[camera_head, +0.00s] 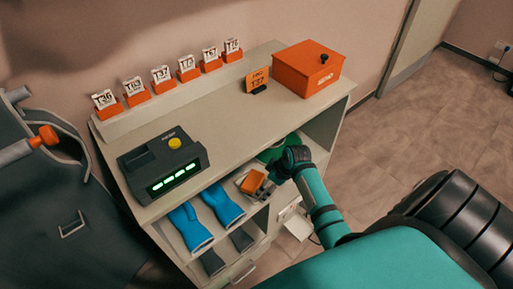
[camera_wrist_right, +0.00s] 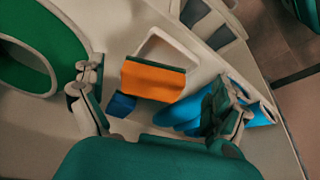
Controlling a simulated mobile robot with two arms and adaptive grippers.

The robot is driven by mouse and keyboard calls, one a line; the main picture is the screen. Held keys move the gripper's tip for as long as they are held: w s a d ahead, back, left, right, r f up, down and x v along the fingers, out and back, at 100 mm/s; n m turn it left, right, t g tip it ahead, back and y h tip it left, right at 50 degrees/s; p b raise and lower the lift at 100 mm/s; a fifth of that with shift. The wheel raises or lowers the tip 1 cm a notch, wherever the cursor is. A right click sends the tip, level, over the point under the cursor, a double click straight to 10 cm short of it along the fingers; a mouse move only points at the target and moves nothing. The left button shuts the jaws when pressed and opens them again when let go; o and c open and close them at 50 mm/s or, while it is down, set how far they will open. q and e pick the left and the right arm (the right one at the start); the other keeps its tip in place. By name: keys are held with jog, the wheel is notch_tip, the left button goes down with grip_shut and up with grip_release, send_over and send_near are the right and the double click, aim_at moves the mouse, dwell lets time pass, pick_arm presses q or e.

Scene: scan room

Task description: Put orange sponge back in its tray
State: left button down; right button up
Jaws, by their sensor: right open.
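The orange sponge (camera_wrist_right: 152,80) lies between the spread fingers of my right gripper (camera_wrist_right: 160,92) in the right wrist view, with a gap on both sides. In the head view the orange sponge (camera_head: 251,182) is on the shelf under the counter top, just left of my right gripper (camera_head: 265,188), which is open. A small white tray (camera_wrist_right: 150,45) shows behind the sponge, which covers its near part. I cannot tell whether the sponge rests on its rim or in front of it. My left gripper is not in view.
Blue gloves (camera_head: 190,227) lie left of the sponge; a small blue block (camera_wrist_right: 122,104) is beside it. A green round object (camera_wrist_right: 40,50) is close to the left finger. The counter top (camera_head: 222,118) above holds a dark device (camera_head: 163,162) and an orange box (camera_head: 307,68).

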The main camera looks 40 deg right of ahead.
jog(key=s+d, duration=0.2)
jog(key=s, duration=0.4)
jog(key=shift+d, duration=0.3)
jog(key=s+a+f+m+g+h, duration=0.1)
jog(key=s+a+f, duration=0.15)
jog(key=f, duration=0.45)
jog(key=s+a+f+m+g, duration=0.1)
jog(key=s+a+f, duration=0.1)
jog(key=s+f, duration=0.35)
jog(key=s+a+f, duration=0.4)
jog(key=s+f, duration=0.5)
jog(key=s, duration=0.3)
jog(key=s+a+f+g, duration=0.1)
jog(key=s+a+f, duration=0.4)
jog(key=s+f, duration=0.3)
jog(key=s, duration=0.4)
jog(key=shift+s+a+f+h, duration=0.2)
jog(key=shift+a+f+h, duration=0.05)
jog(key=shift+f+h, duration=0.15)
